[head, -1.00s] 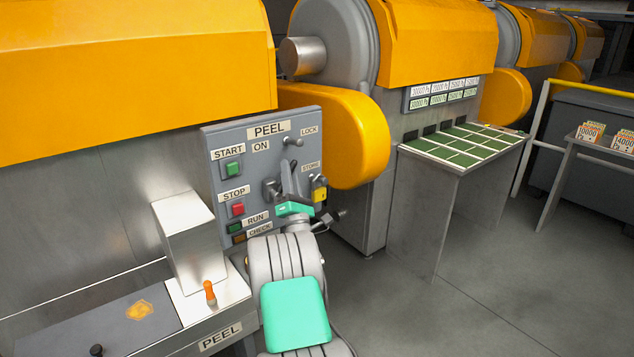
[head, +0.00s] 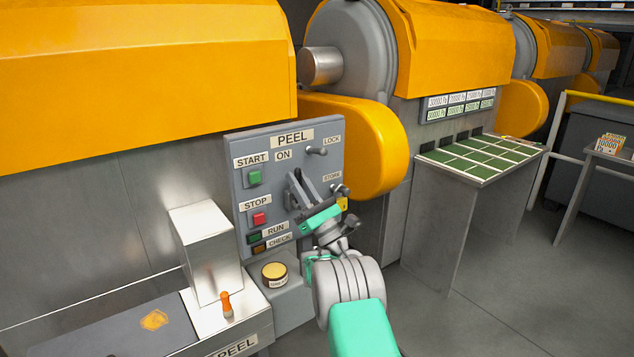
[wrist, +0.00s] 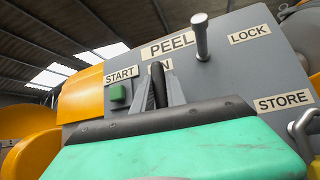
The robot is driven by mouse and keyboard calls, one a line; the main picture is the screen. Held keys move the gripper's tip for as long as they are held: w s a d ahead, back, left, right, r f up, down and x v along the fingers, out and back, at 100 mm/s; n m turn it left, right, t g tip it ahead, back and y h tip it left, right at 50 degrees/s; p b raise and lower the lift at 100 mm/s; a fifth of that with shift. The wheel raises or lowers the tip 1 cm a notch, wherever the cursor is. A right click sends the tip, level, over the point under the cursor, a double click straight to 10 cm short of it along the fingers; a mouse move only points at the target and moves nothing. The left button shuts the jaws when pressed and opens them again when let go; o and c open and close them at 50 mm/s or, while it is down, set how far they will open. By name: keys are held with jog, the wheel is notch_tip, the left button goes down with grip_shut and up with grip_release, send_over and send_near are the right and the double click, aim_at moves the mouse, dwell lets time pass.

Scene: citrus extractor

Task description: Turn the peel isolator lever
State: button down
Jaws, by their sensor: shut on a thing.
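The grey PEEL panel (head: 240,190) stands upright on the machine, and its upper part fills the wrist view (wrist: 255,75). The dark lever (wrist: 159,85) shows in the wrist view just below the ON label, mostly hidden by my gripper. My gripper (head: 298,180) is at the panel's middle, its fingers shut on the lever and tilted up to the left in the head view. The ON label (head: 284,156) is above it, the LOCK label (head: 332,140) upper right, and the STORE label (head: 332,177) to the right.
A metal peg (head: 317,151) sticks out beside LOCK. Green START (head: 255,177) and red STOP (head: 259,218) buttons are left of my gripper. A round jar (head: 275,272) stands on a ledge below. A yellow guard (head: 370,150) bulges at right. Open floor lies lower right.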

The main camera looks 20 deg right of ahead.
jog(key=shift+a+r+y, duration=0.1)
jog(key=shift+a+y, duration=0.05)
jog(key=shift+y, duration=0.15)
jog(key=c, duration=1.5)
grip_release()
jog(key=shift+a, duration=0.15)
jog(key=shift+c, duration=0.2)
jog(key=shift+o, duration=1)
